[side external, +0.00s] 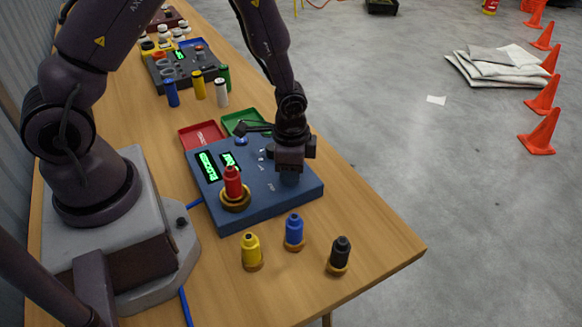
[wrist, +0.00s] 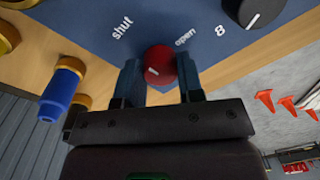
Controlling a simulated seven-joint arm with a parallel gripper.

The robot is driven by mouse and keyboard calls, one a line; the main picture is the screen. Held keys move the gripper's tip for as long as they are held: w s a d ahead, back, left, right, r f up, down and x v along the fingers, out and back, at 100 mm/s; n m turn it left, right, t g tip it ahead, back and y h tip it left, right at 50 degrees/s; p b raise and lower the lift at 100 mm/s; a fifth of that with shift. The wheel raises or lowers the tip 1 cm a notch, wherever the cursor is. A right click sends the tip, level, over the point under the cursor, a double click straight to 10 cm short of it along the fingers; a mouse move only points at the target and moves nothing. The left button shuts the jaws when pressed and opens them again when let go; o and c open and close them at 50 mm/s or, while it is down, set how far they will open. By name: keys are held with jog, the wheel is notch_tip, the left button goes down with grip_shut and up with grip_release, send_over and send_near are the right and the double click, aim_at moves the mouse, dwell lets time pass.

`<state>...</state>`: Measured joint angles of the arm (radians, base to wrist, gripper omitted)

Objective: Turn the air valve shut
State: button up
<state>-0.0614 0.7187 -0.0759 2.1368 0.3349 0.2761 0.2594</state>
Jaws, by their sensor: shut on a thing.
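The air valve shows in the wrist view as a round red knob (wrist: 160,60) with a short white mark, on a blue panel (wrist: 190,22). The word "shut" is printed to its left and "open" just to its upper right. Which word the mark points at is not clear. My gripper (wrist: 159,78) has one finger on each side of the knob and is shut on it. In the side external view my gripper (side external: 291,168) is low over the right part of the blue panel box (side external: 265,207) and hides the knob.
A red bottle (side external: 233,183) stands on the panel box by green displays. Yellow (side external: 251,250), blue (side external: 294,231) and black (side external: 339,254) bottles stand in front. Red (side external: 200,136) and green (side external: 240,121) trays lie behind. A black knob (wrist: 255,10) is close to the valve.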

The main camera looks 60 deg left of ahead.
jog(key=o, duration=0.9)
jog(key=r, duration=1.3)
jog(key=shift+s+d, duration=0.2)
jog(key=shift+d, duration=0.05)
jog(key=s+r+n+t, duration=0.1)
jog(key=s+r+n, duration=0.1)
jog(key=s+r, duration=0.2)
jog(key=s+r+n+t, duration=0.2)
jog(key=s+r, duration=0.3)
jog(key=r, duration=0.2)
jog(key=s+r+n+t, duration=0.2)
jog(key=s+r, duration=0.2)
jog(key=r, duration=0.2)
jog(key=shift+s+r+n+h, duration=0.2)
jog(key=shift+n+h, duration=0.1)
